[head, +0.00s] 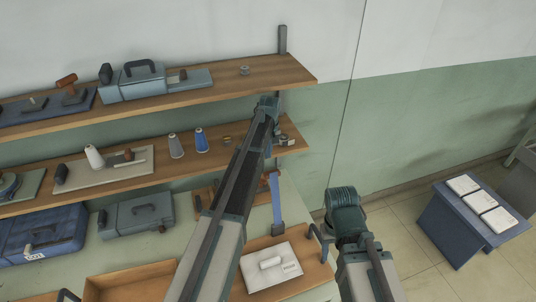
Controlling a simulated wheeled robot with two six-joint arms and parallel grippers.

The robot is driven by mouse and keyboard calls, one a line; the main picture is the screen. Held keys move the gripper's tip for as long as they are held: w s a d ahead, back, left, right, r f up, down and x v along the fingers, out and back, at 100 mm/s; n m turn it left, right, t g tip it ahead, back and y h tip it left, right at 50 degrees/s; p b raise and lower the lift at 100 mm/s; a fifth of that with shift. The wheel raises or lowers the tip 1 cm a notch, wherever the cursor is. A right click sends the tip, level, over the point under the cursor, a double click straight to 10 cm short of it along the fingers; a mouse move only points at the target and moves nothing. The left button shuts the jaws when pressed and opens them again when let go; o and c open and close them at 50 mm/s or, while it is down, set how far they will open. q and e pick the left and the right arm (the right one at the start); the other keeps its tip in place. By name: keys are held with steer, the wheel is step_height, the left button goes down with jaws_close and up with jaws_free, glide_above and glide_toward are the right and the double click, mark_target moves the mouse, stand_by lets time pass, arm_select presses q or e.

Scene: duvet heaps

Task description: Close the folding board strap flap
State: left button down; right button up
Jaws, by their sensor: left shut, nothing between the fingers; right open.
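A white board (287,280) with a pale roll-shaped piece (271,262) and a small dark printed mark lies in a wooden tray on the bench. A blue strip (277,205) stands up behind the board; I cannot tell whether it is the strap flap. My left arm reaches up past the board's left side. My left gripper (268,104) is shut and empty, far above the board in the picture, in front of the shelf ends. My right arm stands to the right of the tray; its fingers do not show. My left arm covers part of the bench behind.
Wooden shelves (215,82) with toolboxes and spools run along the wall at left. A blue table (455,232) with white boards stands at right; floor between is clear.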

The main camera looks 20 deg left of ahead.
step_height(320, 180, down, 7)
steer(key=b, duration=0.6)
steer(key=shift+f, duration=0.2)
